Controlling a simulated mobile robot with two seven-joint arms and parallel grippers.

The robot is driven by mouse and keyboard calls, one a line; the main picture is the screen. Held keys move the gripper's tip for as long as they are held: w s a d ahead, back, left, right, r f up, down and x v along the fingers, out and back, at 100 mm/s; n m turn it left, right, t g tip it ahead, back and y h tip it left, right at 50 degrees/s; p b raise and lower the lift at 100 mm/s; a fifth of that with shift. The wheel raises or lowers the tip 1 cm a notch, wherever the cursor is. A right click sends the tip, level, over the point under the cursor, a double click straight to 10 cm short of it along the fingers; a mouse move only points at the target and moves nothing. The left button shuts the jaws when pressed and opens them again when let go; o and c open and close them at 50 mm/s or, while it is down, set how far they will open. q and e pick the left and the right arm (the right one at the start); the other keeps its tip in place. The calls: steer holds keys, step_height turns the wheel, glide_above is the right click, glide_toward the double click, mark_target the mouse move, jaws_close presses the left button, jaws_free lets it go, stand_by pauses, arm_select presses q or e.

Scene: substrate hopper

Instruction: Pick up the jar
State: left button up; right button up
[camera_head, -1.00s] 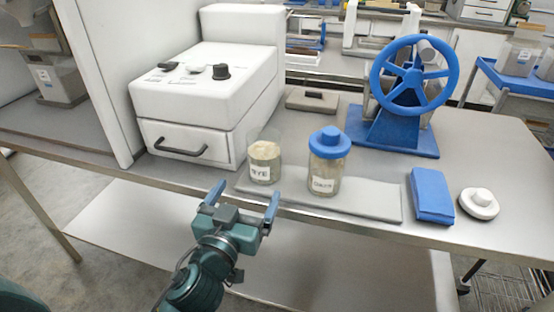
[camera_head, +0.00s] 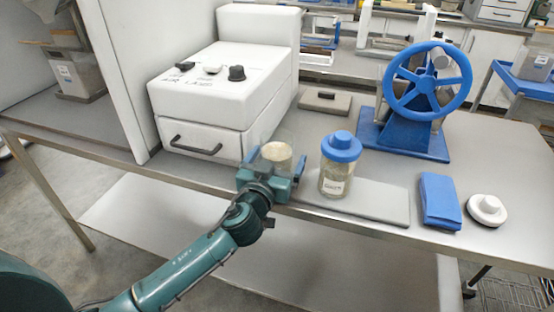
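The open glass jar (camera_head: 277,153) with pale contents stands at the left end of the grey mat. Its lower part and label are hidden behind my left gripper. A second jar (camera_head: 337,170) with a blue lid and a white label stands upright on the mat to the right. My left gripper (camera_head: 275,162) is at the open jar, with one blue finger on its left side and one on its right. The fingers look spread around the jar; I cannot tell whether they touch it. My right gripper is not in view.
The grey mat (camera_head: 385,203) lies along the table's front edge. A white machine with a drawer (camera_head: 205,115) stands behind left. A blue hand-wheel device (camera_head: 415,95) stands at the back right. A blue folded cloth (camera_head: 439,200) and a white lid (camera_head: 486,209) lie at right.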

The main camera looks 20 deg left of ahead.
arm_select(q)
steer(key=c, duration=1.3)
step_height(320, 180, up, 10)
steer(key=shift+r+p, duration=0.1)
steer(key=shift+p, duration=0.9)
